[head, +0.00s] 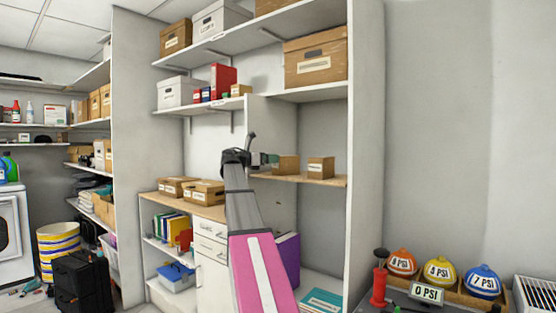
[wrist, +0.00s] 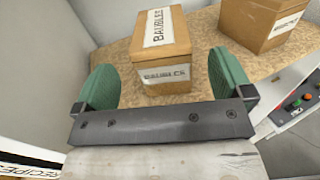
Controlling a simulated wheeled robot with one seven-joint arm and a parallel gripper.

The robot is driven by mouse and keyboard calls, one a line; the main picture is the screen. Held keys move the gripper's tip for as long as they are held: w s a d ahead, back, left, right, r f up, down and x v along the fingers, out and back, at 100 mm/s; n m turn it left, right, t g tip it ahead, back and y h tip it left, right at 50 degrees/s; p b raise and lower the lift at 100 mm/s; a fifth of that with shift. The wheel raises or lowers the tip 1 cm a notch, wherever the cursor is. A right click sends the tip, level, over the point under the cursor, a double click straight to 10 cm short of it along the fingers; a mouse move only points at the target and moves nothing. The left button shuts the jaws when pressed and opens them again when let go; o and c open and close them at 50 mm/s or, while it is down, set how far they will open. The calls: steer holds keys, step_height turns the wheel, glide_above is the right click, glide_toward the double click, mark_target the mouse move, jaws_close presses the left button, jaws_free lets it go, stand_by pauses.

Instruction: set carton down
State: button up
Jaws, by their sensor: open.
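A small brown carton labelled "BAUBLES" (wrist: 153,72) stands upright on the wooden shelf board (wrist: 205,52) in the wrist view. In the head view the carton (head: 285,165) sits at the left part of that shelf. My gripper (wrist: 158,85) is open, with one green finger pad on each side of the carton's near end. Gaps show between the pads and the carton. In the head view my gripper (head: 268,159) is at the carton's left side, at shelf height.
A second brown carton (head: 320,167) stands to the right on the same shelf, also in the wrist view (wrist: 262,22). Shelf walls rise close by. Lower left, a counter (head: 160,201) holds brown boxes (head: 204,193). A purple binder (head: 288,258) stands below the shelf.

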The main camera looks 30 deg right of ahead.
steer(key=a, duration=0.4)
steer(key=shift+a, duration=0.35)
